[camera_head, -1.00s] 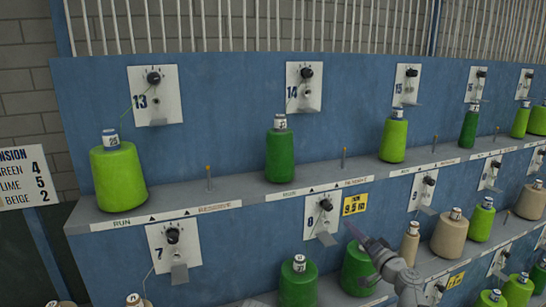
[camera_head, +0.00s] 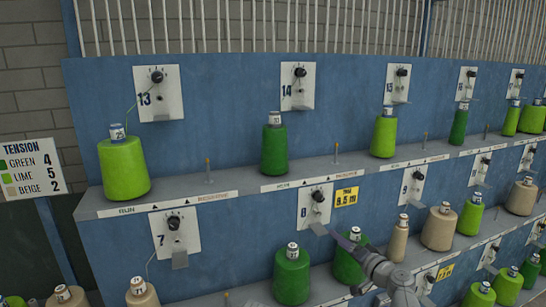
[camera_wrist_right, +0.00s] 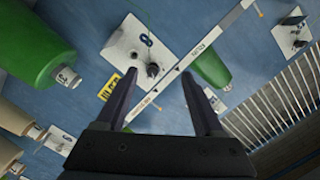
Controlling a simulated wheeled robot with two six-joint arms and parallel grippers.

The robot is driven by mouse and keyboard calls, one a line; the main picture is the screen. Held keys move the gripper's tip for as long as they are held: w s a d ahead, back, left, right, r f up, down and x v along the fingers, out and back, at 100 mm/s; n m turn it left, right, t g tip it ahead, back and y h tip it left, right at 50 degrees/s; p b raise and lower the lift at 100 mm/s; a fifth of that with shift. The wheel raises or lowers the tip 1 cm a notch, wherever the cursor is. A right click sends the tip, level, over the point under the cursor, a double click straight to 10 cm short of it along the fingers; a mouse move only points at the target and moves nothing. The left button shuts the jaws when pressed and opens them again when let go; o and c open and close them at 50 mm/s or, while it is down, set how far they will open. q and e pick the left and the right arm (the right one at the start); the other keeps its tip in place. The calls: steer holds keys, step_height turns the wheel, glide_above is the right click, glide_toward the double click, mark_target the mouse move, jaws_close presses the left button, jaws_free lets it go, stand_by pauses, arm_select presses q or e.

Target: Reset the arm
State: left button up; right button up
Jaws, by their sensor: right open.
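My right gripper (camera_head: 341,236) comes in from the lower right in the head view. It is in front of the lower row, just below the number 8 plate (camera_head: 315,206) with its black dial. In the right wrist view my right gripper (camera_wrist_right: 165,95) shows two dark fingers spread apart with nothing between them. The number 8 plate (camera_wrist_right: 125,45) shows beyond the fingertips there. Green cones (camera_head: 292,276) stand on the lower shelf near the gripper, one partly behind it. My left gripper is not in view.
A blue rack holds lime, green and beige cones on shelves. The upper shelf (camera_head: 207,190) has thin upright pegs. A yellow tag (camera_head: 346,197) is beside plate 8. A tension sign (camera_head: 31,169) is at the left. Free room is in front of the upper panel.

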steer(key=s+a+f+n+g, duration=0.45)
steer(key=s+a+f, duration=0.2)
steer(key=a, duration=0.25)
steer(key=s+a+f+n+g, duration=0.3)
steer(key=s+a+f+g, duration=0.35)
steer(key=a, duration=0.25)
steer(key=s+d+f+g+h, duration=0.1)
steer(key=s+f+g+h, duration=0.1)
steer(key=s, duration=0.5)
steer(key=s+d+f+n+g+h, duration=0.1)
steer(key=s+d+f+g+h, duration=0.1)
steer(key=s+f+h, duration=0.3)
steer(key=s+h, duration=0.2)
steer(key=s, duration=0.1)
steer(key=shift+d+f+g, duration=0.15)
steer(key=shift+d+g, duration=0.15)
steer(key=shift+n, duration=0.25)
